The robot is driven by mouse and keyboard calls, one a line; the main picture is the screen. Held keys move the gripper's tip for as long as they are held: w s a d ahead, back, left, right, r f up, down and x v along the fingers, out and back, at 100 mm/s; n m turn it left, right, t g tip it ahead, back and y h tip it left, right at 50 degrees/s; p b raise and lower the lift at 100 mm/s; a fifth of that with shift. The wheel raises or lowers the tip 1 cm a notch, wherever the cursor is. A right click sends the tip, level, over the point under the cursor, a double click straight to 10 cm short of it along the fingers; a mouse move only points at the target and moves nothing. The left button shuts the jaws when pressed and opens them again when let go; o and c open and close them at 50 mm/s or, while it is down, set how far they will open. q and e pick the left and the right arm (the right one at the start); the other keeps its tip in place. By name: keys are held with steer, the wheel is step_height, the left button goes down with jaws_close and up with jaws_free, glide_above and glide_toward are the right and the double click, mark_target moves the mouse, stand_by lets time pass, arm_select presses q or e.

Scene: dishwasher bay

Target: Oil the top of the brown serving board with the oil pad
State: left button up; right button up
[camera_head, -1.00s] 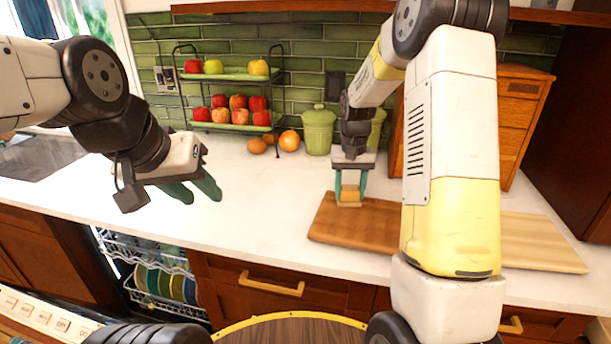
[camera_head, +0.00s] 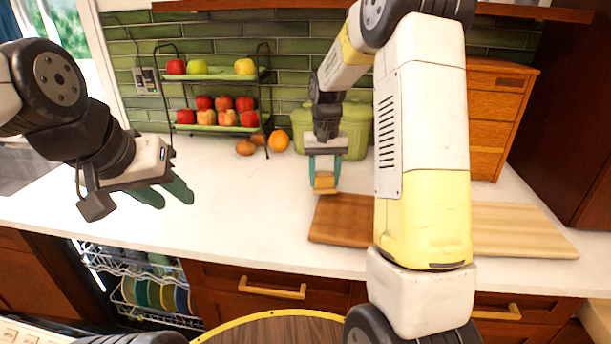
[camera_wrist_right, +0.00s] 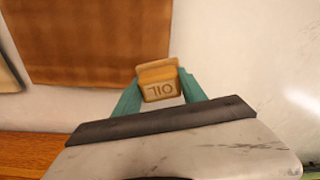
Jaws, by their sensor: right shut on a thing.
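The brown serving board (camera_head: 341,222) lies flat on the counter, its right part hidden behind my right arm. It fills the upper left of the wrist view (camera_wrist_right: 95,40). My right gripper (camera_head: 324,178) is shut on the oil pad (camera_head: 324,187), a small tan block lettered "OIL" in the wrist view (camera_wrist_right: 160,90). The pad is by the board's back left corner in the head view and overlaps the board's edge in the wrist view. I cannot tell whether it touches. My left gripper (camera_head: 165,193) is open and empty above the counter at left.
A pale board (camera_head: 520,230) lies right of the brown one. A green canister (camera_head: 356,125), oranges (camera_head: 279,141) and a fruit rack (camera_head: 215,128) stand behind. The open dishwasher (camera_head: 150,290) holds plates below. The counter between my grippers is clear.

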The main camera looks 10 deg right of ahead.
steer(key=shift+r, duration=2.4)
